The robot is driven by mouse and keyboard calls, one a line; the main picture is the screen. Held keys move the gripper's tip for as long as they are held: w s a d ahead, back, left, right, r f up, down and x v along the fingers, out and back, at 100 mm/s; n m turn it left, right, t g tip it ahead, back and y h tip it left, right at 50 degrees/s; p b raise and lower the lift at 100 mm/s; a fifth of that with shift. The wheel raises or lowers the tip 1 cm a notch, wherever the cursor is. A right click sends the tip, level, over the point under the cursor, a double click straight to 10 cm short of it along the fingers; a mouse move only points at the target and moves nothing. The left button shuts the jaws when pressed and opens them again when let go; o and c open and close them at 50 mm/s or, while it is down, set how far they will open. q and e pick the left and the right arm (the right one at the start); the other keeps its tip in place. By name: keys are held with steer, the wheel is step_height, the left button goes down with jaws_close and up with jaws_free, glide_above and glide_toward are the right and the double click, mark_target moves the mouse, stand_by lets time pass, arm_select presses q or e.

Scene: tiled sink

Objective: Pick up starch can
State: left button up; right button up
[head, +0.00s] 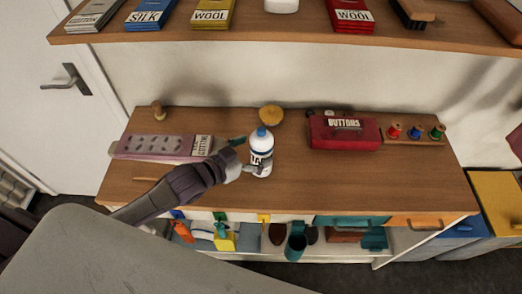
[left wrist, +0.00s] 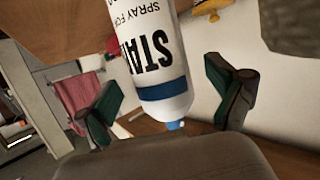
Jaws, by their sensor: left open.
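The starch can (head: 261,158) is a white spray bottle with a blue cap and dark lettering, standing upright near the middle of the wooden table. My left gripper (head: 247,155) reaches it from the left with its fingers spread. In the left wrist view the can (left wrist: 150,65) appears upside down, between the two open dark-green fingers of my gripper (left wrist: 163,88). Gaps show on both sides of the can, so the fingers do not seem closed on it. My right gripper is not in view.
A wooden round piece (head: 271,114) stands just behind the can. A red buttons box (head: 344,132) and a thread spool rack (head: 414,136) are to the right. A shelf (head: 300,33) hangs above; the table's front right is clear.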

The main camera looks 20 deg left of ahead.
arm_select(q)
steer(key=shift+x, duration=1.5)
steer(key=shift+s, duration=0.1)
steer(key=shift+c, duration=0.8)
steer(key=c, duration=1.3)
steer(key=shift+c, duration=1)
steer(key=shift+r, duration=0.15)
